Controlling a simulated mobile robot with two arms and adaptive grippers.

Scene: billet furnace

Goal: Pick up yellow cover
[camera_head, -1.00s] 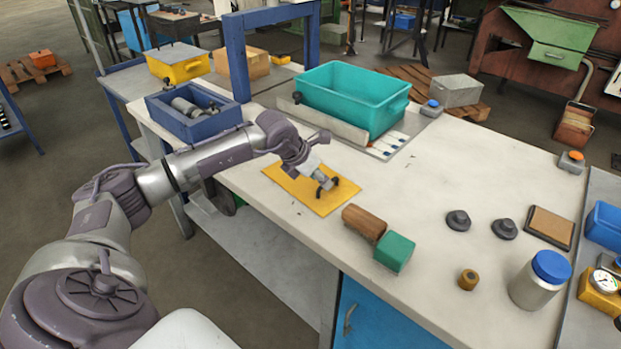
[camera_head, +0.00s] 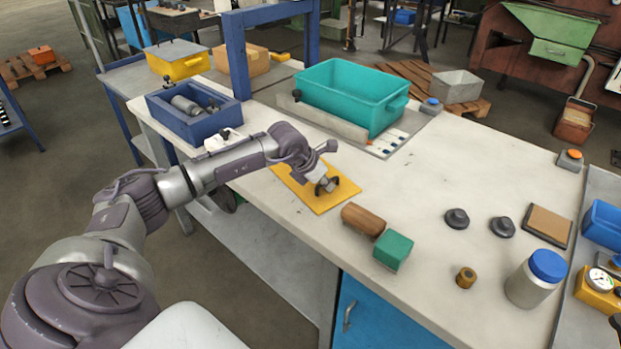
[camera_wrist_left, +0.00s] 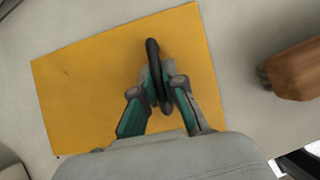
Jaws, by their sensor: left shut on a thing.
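The yellow cover (camera_head: 300,188) is a thin flat plate on the near-left part of the pale worktop. It also fills much of the left wrist view (camera_wrist_left: 90,92). A black curved handle (camera_wrist_left: 153,60) stands up from it. My left gripper (camera_head: 327,184) is low over the cover. In the left wrist view its teal-sided fingers (camera_wrist_left: 158,92) are closed on both sides of the handle and hold it. The cover appears flat on the worktop; I cannot tell of any gap under it. My right gripper is not in view.
A brown block (camera_head: 363,220) and a green block (camera_head: 393,250) lie close to the right of the cover. A teal bin (camera_head: 350,95) with a low rail stands behind it. A blue box (camera_head: 195,110) is at the left.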

